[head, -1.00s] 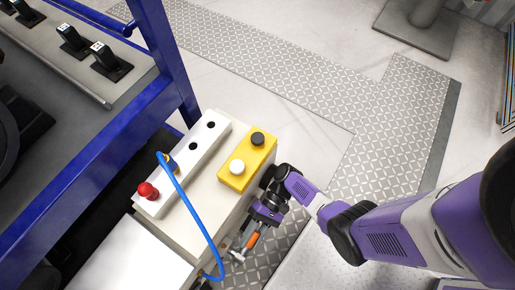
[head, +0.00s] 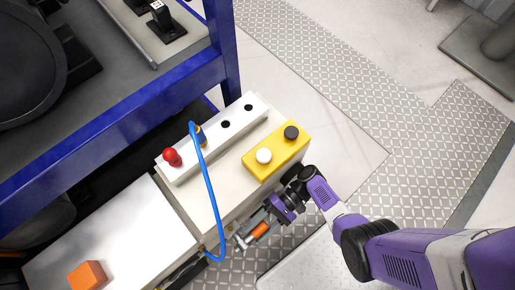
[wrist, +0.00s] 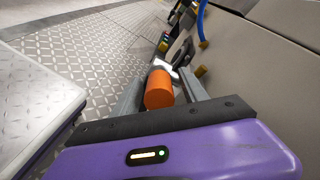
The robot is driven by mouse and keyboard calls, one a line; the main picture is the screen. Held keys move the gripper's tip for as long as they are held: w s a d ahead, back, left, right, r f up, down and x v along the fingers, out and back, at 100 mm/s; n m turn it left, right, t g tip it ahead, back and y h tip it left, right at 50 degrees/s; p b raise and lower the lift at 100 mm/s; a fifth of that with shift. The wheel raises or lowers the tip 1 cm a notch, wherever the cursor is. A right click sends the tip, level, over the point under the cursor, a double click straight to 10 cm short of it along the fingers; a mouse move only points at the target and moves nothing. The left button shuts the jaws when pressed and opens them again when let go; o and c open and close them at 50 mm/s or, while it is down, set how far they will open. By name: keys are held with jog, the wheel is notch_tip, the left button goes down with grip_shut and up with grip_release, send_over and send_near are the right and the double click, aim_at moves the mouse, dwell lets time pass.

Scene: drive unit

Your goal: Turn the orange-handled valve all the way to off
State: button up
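The orange valve handle (head: 260,231) points out from the side of the cream cabinet (head: 206,212), low near its front end. A silver valve body (head: 241,241) shows at its far end. My gripper (head: 268,224) is at the handle, beside the cabinet. In the wrist view, the orange handle (wrist: 158,90) lies between my two grey fingers (wrist: 160,92). The fingers look spread, with a narrow gap at the right of the handle. Contact at the left finger is hard to tell. The silver valve body also shows in the wrist view (wrist: 165,67), partly hidden by the handle.
A blue hose (head: 212,195) arches over the cabinet to a fitting near the valve. A yellow box with black and white buttons (head: 276,151) and a white panel with a red knob (head: 172,157) sit on top. Treadplate floor (head: 345,110) is open to the right.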

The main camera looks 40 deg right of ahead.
jog(key=shift+d, duration=0.1)
jog(key=v, duration=0.7)
jog(key=shift+d, duration=0.15)
jog(key=shift+r, duration=0.1)
